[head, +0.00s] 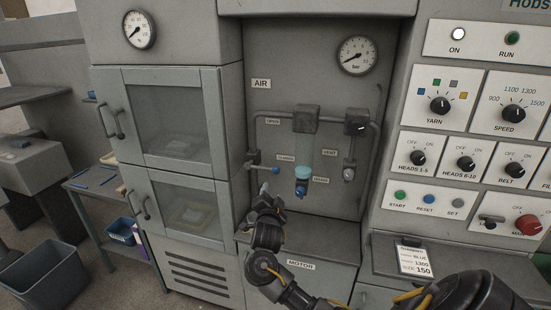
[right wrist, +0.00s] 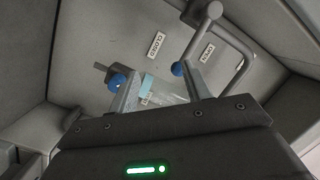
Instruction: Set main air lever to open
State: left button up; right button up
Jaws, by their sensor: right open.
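The main air lever (head: 264,167) is a short grey bar with a blue ball knob on the AIR panel. It points roughly level to the right, near the CLOSED label (head: 286,157); the OPEN label (head: 273,121) is higher. My right gripper (head: 266,188) is open and empty just below the knob in the head view. In the right wrist view the lever (right wrist: 195,40) reaches down to its blue knob beside the right finger of my open gripper (right wrist: 165,75). I cannot tell whether they touch. My left gripper is not in view.
Right of the lever hangs a filter bowl (head: 302,173) with a blue drain knob, which also shows in the wrist view (right wrist: 117,80). Grey pipe (head: 254,133) frames the lever. A vent valve (head: 349,173) is farther right. A cabinet (head: 180,115) stands at left.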

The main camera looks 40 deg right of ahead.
aim_at(276, 172)
jog(key=shift+m+h, duration=0.3)
jog(key=shift+m, duration=0.5)
jog(key=w+d+r+p, duration=0.1)
jog(key=w+d, duration=0.1)
jog(key=w+d+r+p, duration=0.1)
jog(key=w+d, duration=0.1)
jog(key=w+d+r, duration=0.2)
jog(key=d, duration=0.1)
jog(key=shift+w+p, duration=0.1)
jog(key=shift+p, duration=0.3)
jog(key=shift+w+d+f, duration=0.1)
jog(key=shift+w+d, duration=0.4)
